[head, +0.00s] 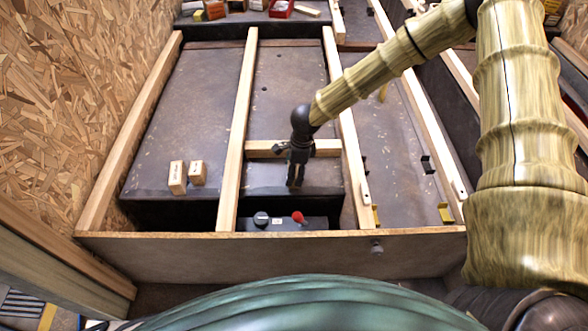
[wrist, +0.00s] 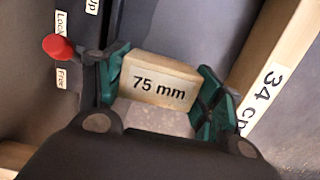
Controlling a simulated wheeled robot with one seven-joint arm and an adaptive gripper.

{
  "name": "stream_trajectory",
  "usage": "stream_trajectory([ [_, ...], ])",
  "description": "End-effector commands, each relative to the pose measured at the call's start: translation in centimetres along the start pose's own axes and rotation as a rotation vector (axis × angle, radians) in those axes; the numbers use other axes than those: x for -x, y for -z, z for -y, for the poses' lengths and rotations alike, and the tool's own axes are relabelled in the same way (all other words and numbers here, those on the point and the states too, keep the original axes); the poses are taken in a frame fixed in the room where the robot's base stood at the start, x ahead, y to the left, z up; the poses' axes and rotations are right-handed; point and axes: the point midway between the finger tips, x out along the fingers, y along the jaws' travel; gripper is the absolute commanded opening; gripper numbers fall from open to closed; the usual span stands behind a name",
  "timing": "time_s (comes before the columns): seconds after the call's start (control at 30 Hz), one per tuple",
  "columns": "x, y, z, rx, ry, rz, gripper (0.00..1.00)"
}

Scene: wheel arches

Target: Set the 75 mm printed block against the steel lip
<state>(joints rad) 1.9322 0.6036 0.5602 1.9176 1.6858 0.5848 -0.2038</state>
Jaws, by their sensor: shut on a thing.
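The 75 mm printed block (wrist: 152,69), pale wood with its black label facing the camera, is between the green finger pads of my gripper (wrist: 164,84) in the wrist view. My gripper is shut on it. In the head view my gripper (head: 295,178) points down over the front part of the middle bay, just in front of a wooden crosspiece (head: 265,148). The block is too hidden by the gripper to make out there. I cannot tell for certain which edge is the steel lip; a dark deck edge (head: 260,191) runs below the gripper.
Two other wooden blocks (head: 178,178) stand on the left bay's deck. A red knob (head: 298,217) is in front of my gripper, also in the wrist view (wrist: 58,47). Wooden rails (head: 240,130) flank the bay; a front board (head: 270,250) closes it. Left deck is mostly clear.

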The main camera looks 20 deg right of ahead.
Motion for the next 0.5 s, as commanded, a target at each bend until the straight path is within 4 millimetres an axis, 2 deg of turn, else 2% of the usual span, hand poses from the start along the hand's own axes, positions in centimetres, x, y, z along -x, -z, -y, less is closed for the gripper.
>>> stream_trajectory([
  [0.37,0.0,-0.03,0.01,0.0,0.0,0.0,0.42],
  [0.4,0.0,-0.03,0.01,0.0,0.0,0.0,0.7],
  [0.5,0.0,-0.03,0.01,0.0,0.0,0.0,0.88],
])
